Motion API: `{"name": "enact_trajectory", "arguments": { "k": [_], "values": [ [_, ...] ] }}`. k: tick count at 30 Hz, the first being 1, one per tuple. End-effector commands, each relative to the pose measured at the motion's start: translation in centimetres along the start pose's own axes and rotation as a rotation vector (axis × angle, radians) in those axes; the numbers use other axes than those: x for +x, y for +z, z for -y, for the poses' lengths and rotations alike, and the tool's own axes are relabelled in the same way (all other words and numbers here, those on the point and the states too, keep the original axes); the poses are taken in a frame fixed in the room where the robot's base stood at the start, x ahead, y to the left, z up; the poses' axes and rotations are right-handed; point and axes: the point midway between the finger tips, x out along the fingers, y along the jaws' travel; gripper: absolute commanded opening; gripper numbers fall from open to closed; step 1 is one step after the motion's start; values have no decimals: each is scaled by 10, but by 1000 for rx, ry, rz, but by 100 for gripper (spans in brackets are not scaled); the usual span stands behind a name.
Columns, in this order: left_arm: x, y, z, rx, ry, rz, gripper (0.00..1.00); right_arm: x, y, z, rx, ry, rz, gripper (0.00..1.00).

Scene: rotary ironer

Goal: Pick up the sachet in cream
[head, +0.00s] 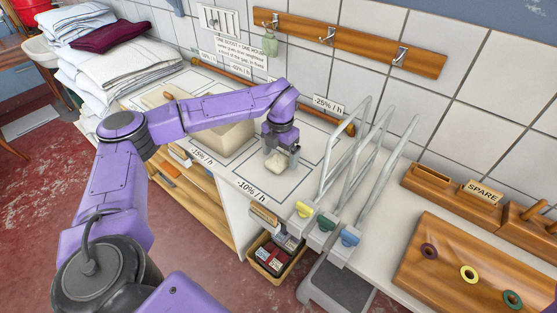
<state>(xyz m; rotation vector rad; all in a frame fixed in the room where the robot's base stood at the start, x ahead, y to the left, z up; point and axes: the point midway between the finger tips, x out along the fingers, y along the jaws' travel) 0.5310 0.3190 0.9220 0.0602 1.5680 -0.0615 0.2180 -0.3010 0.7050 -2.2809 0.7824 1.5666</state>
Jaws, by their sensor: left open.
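A small cream sachet (275,164) lies on the white worktop, inside a marked outline near the "-10% / h" label. My left gripper (280,155) points down right over the sachet, its fingers open and close around its upper part. I cannot tell whether the fingers touch it. The gripper hides part of the sachet's far side. My right gripper is not in view.
A larger beige block-like object (222,135) is partly behind my left arm. Metal rails with coloured clips (349,237) stand to the right. A wooden board with rings (470,272) lies farther right. Folded linens (120,60) are stacked at the back left. A basket (270,262) sits below the worktop edge.

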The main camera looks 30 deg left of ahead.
Motion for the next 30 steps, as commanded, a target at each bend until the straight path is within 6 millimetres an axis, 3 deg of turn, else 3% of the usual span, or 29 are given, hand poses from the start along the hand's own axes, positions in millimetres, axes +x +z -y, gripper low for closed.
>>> {"name": "enact_trajectory", "arguments": {
  "k": [2,7,20,24,30],
  "values": [
    [0,0,0,0,0,0,88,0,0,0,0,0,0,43],
    [0,0,0,0,0,0,33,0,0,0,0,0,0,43],
    [-10,1,0,0,1,2,32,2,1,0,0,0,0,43],
    [-35,-1,0,0,1,7,32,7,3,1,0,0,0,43],
    [-88,-48,-1,0,1,10,32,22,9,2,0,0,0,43]
  ]
}}
